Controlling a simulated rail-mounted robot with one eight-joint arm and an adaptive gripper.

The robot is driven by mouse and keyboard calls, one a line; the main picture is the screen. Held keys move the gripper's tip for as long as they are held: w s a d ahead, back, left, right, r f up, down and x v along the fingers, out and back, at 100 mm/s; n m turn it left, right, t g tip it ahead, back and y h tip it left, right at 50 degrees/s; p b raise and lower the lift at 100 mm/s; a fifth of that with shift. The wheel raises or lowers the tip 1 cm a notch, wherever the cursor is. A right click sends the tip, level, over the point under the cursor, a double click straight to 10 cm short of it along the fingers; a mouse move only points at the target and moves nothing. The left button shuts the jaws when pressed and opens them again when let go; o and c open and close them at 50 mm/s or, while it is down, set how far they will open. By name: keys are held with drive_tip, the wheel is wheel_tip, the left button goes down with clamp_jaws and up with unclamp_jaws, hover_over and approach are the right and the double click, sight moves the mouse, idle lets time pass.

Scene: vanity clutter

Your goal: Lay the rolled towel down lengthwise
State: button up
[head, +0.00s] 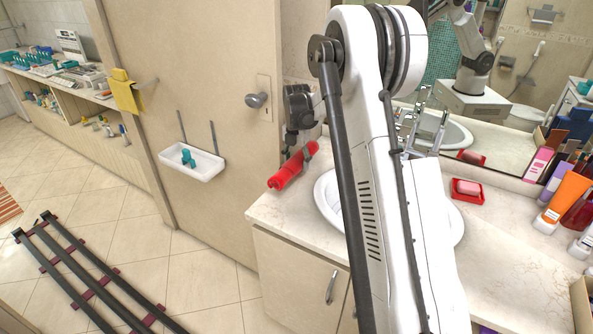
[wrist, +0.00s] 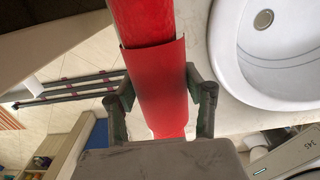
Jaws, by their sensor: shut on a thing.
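The rolled towel is a red cylinder (head: 292,167) over the left end of the vanity counter (head: 277,217), left of the sink. It lies slanted, its lower end toward the front left. I cannot tell whether it touches the counter. My gripper (head: 303,152) is shut on the towel from above and behind. In the wrist view the red towel (wrist: 143,25) runs up between the two fingers (wrist: 160,100), one on each side, with the towel's outer edge showing as a flap. Part of the towel is hidden by the gripper.
The white sink basin (wrist: 275,50) is close on the right of the towel. A red soap dish (head: 467,194) and several bottles and tubes stand at the right. My arm hides much of the sink. The counter's front left corner is bare.

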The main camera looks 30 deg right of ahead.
drive_tip(key=shift+f, duration=1.65)
drive_tip(key=shift+f, duration=0.25)
drive_tip(key=o, duration=1.3)
drive_tip(key=shift+r, duration=0.1)
drive_tip(key=shift+c, duration=0.2)
drive_tip(key=shift+r, duration=0.15)
